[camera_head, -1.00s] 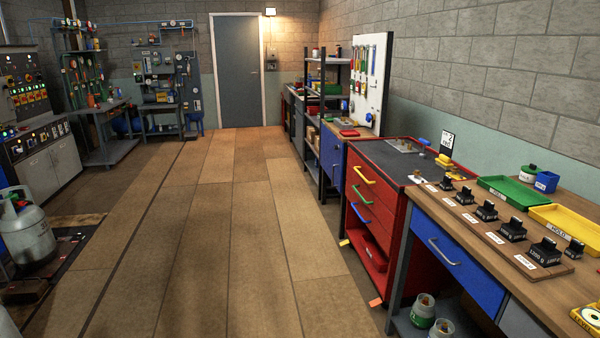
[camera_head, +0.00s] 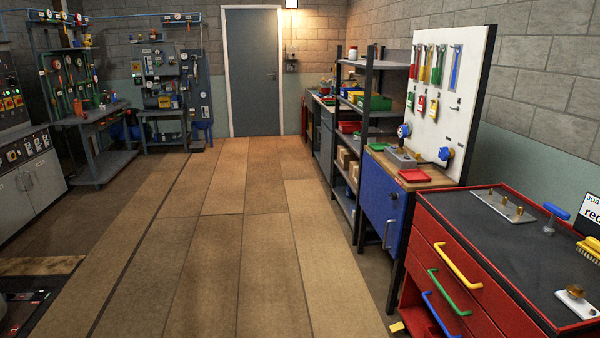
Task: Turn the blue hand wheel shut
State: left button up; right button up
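I cannot surely tell which part is the blue hand wheel. A small round blue part (camera_head: 445,154) shows low on the front of the white tool board, at the right. A round blue-rimmed part with a pale face (camera_head: 403,130) stands left of it, by a grey block on the wooden bench top. In the far left corner, pipe panels (camera_head: 160,70) carry gauges and small fittings, too small to tell apart. Neither of my grippers is in view.
A wooden floor aisle (camera_head: 240,240) runs clear to the grey door (camera_head: 252,72). The red drawer cabinet (camera_head: 460,270) stands close at the right, with the blue cabinet (camera_head: 383,205) and dark shelves (camera_head: 365,100) beyond. A grey console (camera_head: 30,185) stands at the left.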

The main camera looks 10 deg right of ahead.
aim_at(444, 152)
jog(key=i+z, duration=0.2)
jog(key=i, duration=0.45)
jog(key=i+j+z, duration=0.2)
jog(key=i, duration=0.4)
jog(key=i+j+z, duration=0.2)
jog(key=i, duration=0.4)
